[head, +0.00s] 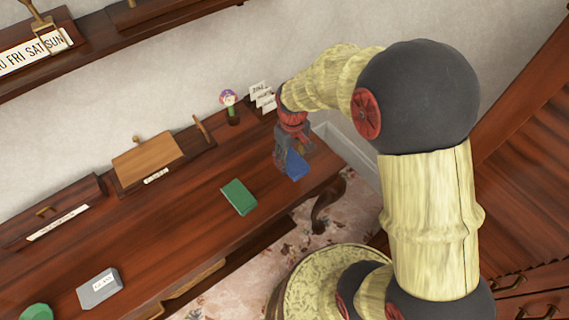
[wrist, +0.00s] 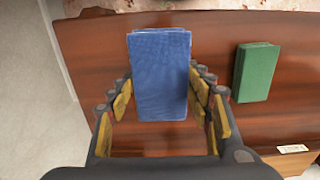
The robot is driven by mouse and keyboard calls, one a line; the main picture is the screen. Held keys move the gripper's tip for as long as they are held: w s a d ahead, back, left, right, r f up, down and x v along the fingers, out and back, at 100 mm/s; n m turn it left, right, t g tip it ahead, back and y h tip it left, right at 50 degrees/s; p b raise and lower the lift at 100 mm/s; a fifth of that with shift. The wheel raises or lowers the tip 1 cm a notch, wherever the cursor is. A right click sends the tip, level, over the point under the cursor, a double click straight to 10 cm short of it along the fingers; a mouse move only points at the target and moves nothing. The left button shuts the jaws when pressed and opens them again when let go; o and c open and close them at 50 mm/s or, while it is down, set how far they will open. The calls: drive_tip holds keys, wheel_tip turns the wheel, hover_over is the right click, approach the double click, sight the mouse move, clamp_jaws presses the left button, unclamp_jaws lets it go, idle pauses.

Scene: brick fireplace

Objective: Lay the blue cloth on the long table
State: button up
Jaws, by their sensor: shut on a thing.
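The blue cloth (head: 295,165) is a folded, flat rectangle at the right end of the long table (head: 200,225). In the wrist view the blue cloth (wrist: 160,75) lies between the two fingers of my gripper (wrist: 161,92). My gripper (head: 290,157) is shut on it, pointing down over the table. The cloth's near end sits between the fingers and its far end reaches past them. I cannot tell whether its underside touches the tabletop. The gripper hides part of the cloth in the head view.
A green folded item (head: 239,197) lies left of the cloth. A figurine (head: 230,107), small cards (head: 262,97) and a wooden stand (head: 148,160) line the back. A grey labelled block (head: 99,288) is at lower left.

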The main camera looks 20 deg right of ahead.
sight(288, 154)
drive_tip(key=w+f, duration=0.2)
drive_tip(key=w+f+b, duration=0.1)
drive_tip(key=w+f, duration=0.1)
drive_tip(key=f, duration=0.1)
drive_tip(key=shift+w+a+f+b, duration=0.1)
drive_tip(key=shift+f+b, duration=0.15)
drive_tip(key=shift+b, duration=0.05)
wheel_tip(288, 154, down, 3)
drive_tip(key=shift+w+f+b, duration=0.15)
drive_tip(key=shift+b, duration=0.65)
drive_tip(key=shift+c, duration=0.6)
drive_tip(key=o, duration=1.2)
wheel_tip(288, 154, up, 12)
drive_tip(key=p, duration=0.4)
drive_tip(key=s+r+m+t, duration=0.1)
drive_tip(key=s+r, duration=0.3)
drive_tip(key=r, duration=0.4)
drive_tip(key=s+r+m+t, duration=0.15)
drive_tip(key=s+r, duration=0.25)
drive_tip(key=r, duration=0.5)
drive_tip(key=s+r+t, duration=0.1)
drive_tip(key=s+r, duration=0.1)
drive_tip(key=s, duration=0.2)
drive_tip(key=s+r+t, duration=0.1)
drive_tip(key=s+r, duration=0.1)
drive_tip(key=s, duration=0.3)
drive_tip(key=s+r+m+t, duration=0.1)
drive_tip(key=s+r, duration=0.1)
drive_tip(key=s, duration=0.3)
drive_tip(key=shift+r, duration=0.2)
